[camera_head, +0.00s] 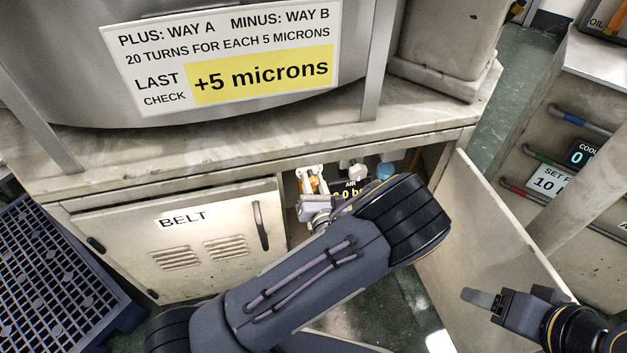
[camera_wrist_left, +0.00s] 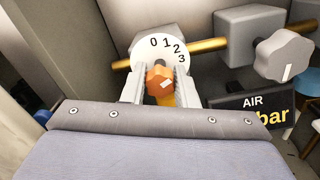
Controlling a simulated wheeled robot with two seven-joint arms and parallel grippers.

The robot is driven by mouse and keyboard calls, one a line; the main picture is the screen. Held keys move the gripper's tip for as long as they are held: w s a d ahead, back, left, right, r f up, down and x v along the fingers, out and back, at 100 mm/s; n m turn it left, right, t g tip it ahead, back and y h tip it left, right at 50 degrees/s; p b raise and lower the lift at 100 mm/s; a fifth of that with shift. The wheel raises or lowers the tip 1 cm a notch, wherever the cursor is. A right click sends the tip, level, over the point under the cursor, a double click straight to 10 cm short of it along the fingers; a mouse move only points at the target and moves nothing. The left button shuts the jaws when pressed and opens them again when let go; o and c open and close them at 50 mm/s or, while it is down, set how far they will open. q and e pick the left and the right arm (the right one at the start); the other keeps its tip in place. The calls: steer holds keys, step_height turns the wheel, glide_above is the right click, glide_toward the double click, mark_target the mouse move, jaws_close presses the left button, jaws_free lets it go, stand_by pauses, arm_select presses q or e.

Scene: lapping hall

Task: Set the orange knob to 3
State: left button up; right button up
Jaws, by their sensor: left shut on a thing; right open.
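The orange knob (camera_wrist_left: 159,79) sits in front of a white dial (camera_wrist_left: 153,50) marked 0, 1, 2, 3 in the left wrist view. My left gripper (camera_wrist_left: 160,92) is shut on the knob, one finger on each side. In the head view the knob (camera_head: 314,184) shows small inside the open cabinet, with my left gripper (camera_head: 313,197) at it. My right gripper (camera_head: 482,299) is open and empty at the lower right, apart from the cabinet.
A brass pipe (camera_wrist_left: 208,45) runs behind the dial to a grey knob (camera_wrist_left: 284,56) at the right. The AIR display (camera_wrist_left: 252,104) is below it, partly covered. The open cabinet door (camera_head: 490,240) stands right of my left arm; the BELT door (camera_head: 185,245) is closed.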

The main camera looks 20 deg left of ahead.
arm_select(q)
steer(key=m+p, duration=0.2)
steer(key=shift+r+m+p, duration=0.15)
steer(key=shift+m+p, duration=0.15)
steer(key=shift+p, duration=0.05)
steer(key=shift+m+p, duration=0.85)
steer(key=shift+m, duration=0.25)
steer(key=shift+f, duration=0.2)
steer(key=o, duration=1)
steer(key=shift+s, duration=0.1)
steer(key=p+v, duration=0.1)
steer(key=v, duration=0.6)
steer(key=shift+s+d, duration=0.2)
steer(key=shift+s, duration=0.1)
